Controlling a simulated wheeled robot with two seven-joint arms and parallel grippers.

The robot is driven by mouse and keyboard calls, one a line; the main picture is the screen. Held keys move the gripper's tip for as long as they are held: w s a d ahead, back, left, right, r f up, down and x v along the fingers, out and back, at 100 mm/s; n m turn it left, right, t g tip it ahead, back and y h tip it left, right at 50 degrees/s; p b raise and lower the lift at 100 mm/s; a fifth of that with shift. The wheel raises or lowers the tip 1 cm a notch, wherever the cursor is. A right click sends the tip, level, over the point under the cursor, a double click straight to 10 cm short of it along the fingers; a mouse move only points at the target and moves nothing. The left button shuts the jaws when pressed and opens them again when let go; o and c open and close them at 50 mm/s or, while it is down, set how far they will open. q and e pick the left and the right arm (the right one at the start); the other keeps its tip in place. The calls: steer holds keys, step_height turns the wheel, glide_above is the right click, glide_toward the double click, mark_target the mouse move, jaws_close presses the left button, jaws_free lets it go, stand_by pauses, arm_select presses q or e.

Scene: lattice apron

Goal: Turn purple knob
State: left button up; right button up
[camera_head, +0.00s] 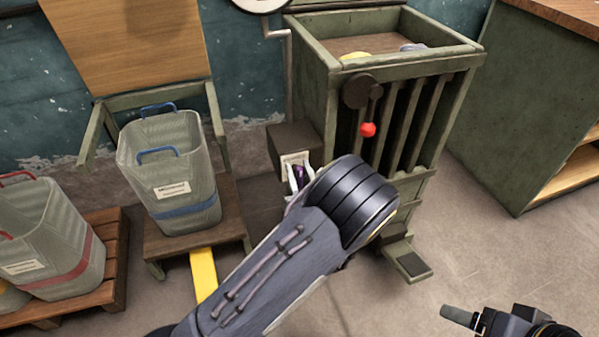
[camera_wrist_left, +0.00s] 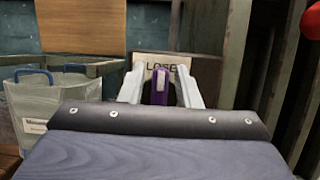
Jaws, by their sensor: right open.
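The purple knob (camera_wrist_left: 160,85) sits on the front of a small box under a label that reads "LOSE" or similar, partly hidden. In the head view only a sliver of the purple knob (camera_head: 300,173) shows. My left gripper (camera_head: 297,180) reaches the box, with one pale finger on each side of the knob. The left wrist view shows the same fingers of my left gripper (camera_wrist_left: 161,88) around it; whether they press on it is unclear. My right gripper (camera_head: 465,318) is open at the bottom right, far from the knob, and partly out of frame.
A green slatted bin (camera_head: 462,62) with a red-balled crank (camera_head: 368,129) stands right of the box. A clear tub with blue handles (camera_head: 140,165) stands left, and a red-striped tub (camera_head: 92,265) lower left. A green cabinet (camera_head: 500,110) is at the right. Floor is free at the lower right.

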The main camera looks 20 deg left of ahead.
arm_select(q)
steer(key=shift+f, duration=0.1)
jaws_close()
